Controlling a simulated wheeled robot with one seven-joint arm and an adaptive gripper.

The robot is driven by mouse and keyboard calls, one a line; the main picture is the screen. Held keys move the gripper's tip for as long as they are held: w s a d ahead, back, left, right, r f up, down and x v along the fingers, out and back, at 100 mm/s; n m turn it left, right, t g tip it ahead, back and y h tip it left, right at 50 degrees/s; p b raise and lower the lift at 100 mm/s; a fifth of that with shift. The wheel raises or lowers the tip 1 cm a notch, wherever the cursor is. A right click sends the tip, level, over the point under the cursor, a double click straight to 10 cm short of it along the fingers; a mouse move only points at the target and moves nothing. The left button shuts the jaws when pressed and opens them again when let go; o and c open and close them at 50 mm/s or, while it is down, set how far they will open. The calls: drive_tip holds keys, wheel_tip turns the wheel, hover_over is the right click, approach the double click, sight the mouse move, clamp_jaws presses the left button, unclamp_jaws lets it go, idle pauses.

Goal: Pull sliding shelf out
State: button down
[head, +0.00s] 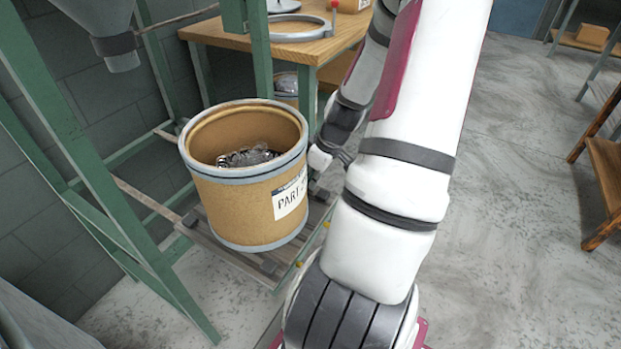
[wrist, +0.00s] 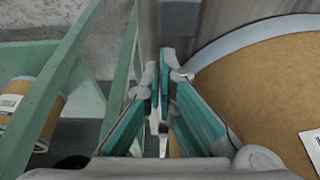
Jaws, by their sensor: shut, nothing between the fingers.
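The sliding shelf (head: 262,263) is a low slatted platform with a green edge, inside the green frame. A tan drum with a grey rim (head: 245,200) stands upright on it, holding dark metal parts and bearing a "PART" label. My gripper (wrist: 165,75) is shut and empty in the wrist view, pointing at a grey-brown slat (wrist: 228,10) that carries a dark block (wrist: 180,18). The drum (wrist: 260,85) is just right of the fingers. I cannot tell whether the fingertips touch the shelf.
Green posts (head: 75,140) stand left of the drum. A wooden-topped workbench (head: 300,48) is behind it. Another, smaller-looking drum (wrist: 42,118) shows at left in the wrist view. Open concrete floor (head: 520,200) lies to the right, with a wooden rack (head: 607,170) at the far edge.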

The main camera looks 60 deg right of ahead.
drive_tip(key=v, duration=1.2)
